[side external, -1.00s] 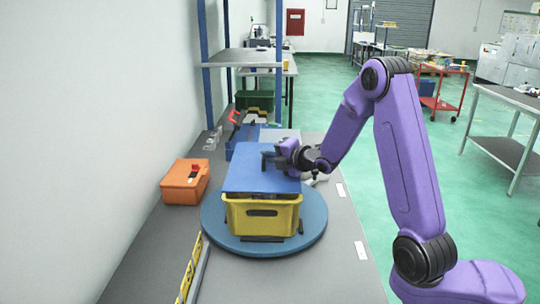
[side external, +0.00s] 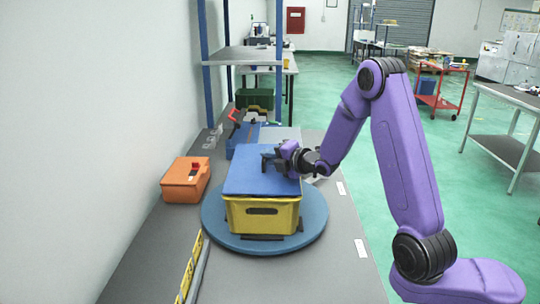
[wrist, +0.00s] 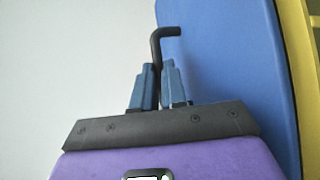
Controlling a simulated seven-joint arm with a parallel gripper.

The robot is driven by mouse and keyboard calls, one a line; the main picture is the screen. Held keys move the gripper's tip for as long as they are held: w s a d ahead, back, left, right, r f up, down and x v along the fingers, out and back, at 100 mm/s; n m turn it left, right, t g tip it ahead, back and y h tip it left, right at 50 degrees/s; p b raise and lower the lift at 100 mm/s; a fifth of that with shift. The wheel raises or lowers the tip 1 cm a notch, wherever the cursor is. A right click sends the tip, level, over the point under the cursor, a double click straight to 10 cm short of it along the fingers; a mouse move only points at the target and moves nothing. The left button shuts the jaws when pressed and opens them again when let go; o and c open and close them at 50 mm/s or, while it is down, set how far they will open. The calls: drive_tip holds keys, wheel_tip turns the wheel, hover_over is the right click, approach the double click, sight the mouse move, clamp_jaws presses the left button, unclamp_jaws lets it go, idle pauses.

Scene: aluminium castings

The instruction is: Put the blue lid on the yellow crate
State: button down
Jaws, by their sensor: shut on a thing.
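The blue lid (side external: 258,178) lies over the top of the yellow crate (side external: 262,216) in the side view, covering its opening. It looks close to level, and its near edge meets the crate's front rim. The crate stands on a round blue turntable (side external: 313,226). My gripper (side external: 270,158) is at the far right part of the lid, shut on its black handle. In the wrist view my gripper (wrist: 160,82) has its blue fingertips around the dark bent handle (wrist: 157,42). The lid (wrist: 225,70) fills the middle right there, with a strip of the crate (wrist: 306,50) beyond it.
An orange case (side external: 185,180) stands left of the turntable by the wall. A blue toolbox (side external: 243,142) and a shelf rack (side external: 245,57) are behind the crate. A yellow-marked bar (side external: 190,270) lies front left.

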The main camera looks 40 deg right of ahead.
drive_tip(key=shift+f, duration=0.45)
drive_tip(key=c, duration=1.1)
unclamp_jaws()
drive_tip(key=a+v, duration=0.1)
drive_tip(key=v, duration=1.6)
drive_tip(key=shift+s+d, duration=0.15)
drive_tip(key=shift+d, duration=0.25)
